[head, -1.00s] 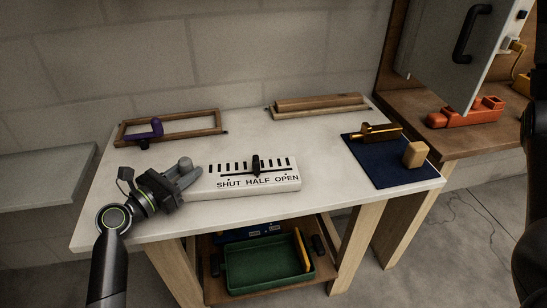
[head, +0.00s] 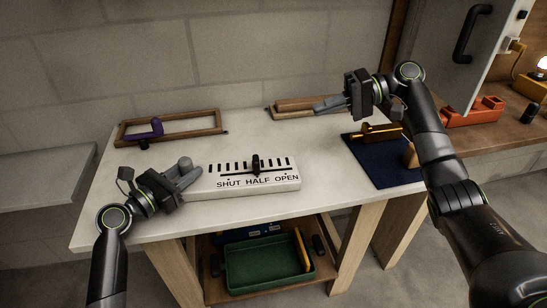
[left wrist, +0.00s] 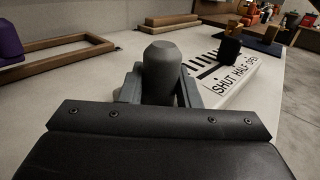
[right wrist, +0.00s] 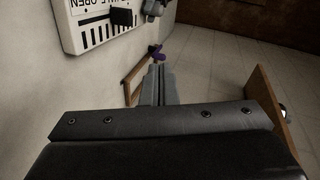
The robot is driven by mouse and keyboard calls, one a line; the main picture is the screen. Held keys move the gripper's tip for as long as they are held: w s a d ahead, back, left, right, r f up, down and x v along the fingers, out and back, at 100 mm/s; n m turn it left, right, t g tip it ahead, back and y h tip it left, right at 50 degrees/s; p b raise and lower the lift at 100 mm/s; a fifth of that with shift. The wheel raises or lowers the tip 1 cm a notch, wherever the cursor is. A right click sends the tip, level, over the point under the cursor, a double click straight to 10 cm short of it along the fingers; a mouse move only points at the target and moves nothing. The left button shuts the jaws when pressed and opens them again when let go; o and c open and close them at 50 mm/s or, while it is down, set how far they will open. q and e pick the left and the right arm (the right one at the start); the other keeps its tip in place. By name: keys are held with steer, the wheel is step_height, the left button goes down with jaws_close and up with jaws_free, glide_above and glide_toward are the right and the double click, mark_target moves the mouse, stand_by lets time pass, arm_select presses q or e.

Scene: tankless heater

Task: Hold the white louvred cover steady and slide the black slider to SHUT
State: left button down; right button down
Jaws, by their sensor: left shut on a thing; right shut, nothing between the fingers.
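The white louvred cover (head: 235,190) lies on the white table, marked SHUT, HALF and OPEN from left to right. Its black slider (head: 256,167) stands in the slot near HALF. A grey knob (left wrist: 161,72) stands at the cover's left end. My left gripper (head: 188,172) is shut on this knob. The left wrist view shows the fingers around it and the slider (left wrist: 229,49) beyond. My right gripper (head: 322,105) is shut and empty, above the back right of the table. The right wrist view shows its closed fingers (right wrist: 157,84) away from the cover (right wrist: 95,36).
A wooden frame (head: 205,133) with a purple handle (head: 150,129) lies at the back left. Wooden pieces (head: 291,104) lie at the back. A navy mat (head: 366,163) with a brass piece (head: 381,130) lies on the right. A green tray (head: 268,285) stands below.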

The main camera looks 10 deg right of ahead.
arm_select(q)
steer(key=shift+f, duration=0.2)
arm_select(e)
step_height(320, 180, down, 9)
steer(key=s+d+m, duration=0.1)
steer(key=s+m, duration=0.1)
glide_toward(256, 165)
steer(key=a+f, duration=0.1)
steer(key=w+a, duration=0.1)
steer(key=a+f, duration=0.1)
steer(key=shift+w+a+f, duration=0.3)
steer(key=shift+w, duration=0.1)
steer(key=shift+a, duration=0.75)
steer(key=a, duration=0.7)
steer(key=shift+w+a, duration=0.3)
steer(key=shift+w, duration=0.05)
arm_select(q)
steer(key=shift+s, duration=0.1)
steer(key=shift+d+r, duration=0.1)
arm_select(e)
steer(key=shift+a, duration=0.1)
